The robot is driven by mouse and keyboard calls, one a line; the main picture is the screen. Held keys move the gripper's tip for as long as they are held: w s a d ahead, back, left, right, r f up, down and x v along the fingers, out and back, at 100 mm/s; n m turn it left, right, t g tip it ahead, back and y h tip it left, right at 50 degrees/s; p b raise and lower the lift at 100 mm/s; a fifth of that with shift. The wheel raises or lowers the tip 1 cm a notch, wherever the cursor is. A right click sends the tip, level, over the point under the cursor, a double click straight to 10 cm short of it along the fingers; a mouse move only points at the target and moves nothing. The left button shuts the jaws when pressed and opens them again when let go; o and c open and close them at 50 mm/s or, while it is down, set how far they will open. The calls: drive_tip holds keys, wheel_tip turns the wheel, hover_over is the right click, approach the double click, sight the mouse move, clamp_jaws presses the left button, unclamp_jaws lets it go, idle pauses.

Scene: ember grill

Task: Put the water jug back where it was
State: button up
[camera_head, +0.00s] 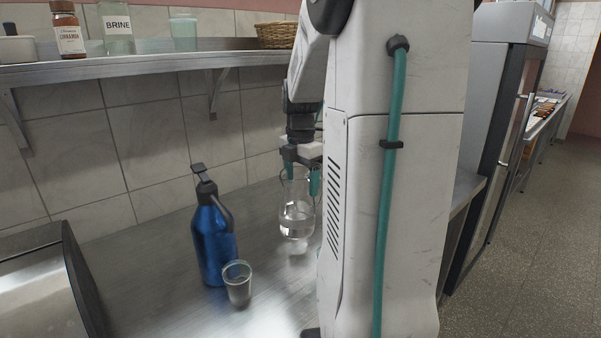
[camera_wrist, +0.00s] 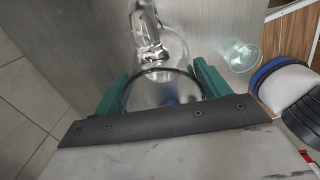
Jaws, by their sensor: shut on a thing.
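The water jug (camera_head: 297,217) is clear glass, partly filled with water, and upright over the steel counter. My gripper (camera_head: 302,177) is shut on its upper part, with one green finger on each side. In the wrist view the jug (camera_wrist: 150,52) sits between the two green fingers of my gripper (camera_wrist: 160,82). I cannot tell for sure whether its base touches the counter; a bright reflection shows just below it. My own arm body hides the counter to the right of the jug.
A blue pump bottle (camera_head: 213,240) and a clear cup (camera_head: 238,284) stand left of the jug. A wall shelf (camera_head: 130,68) holds a brine jar (camera_head: 117,35) and a basket (camera_head: 277,36). The counter (camera_head: 170,262) is bare between bottle and wall.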

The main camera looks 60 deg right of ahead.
drive_tip(key=shift+f, duration=1.45)
drive_tip(key=o, duration=2.1)
drive_tip(key=shift+f, duration=0.1)
drive_tip(key=shift+c, duration=0.2)
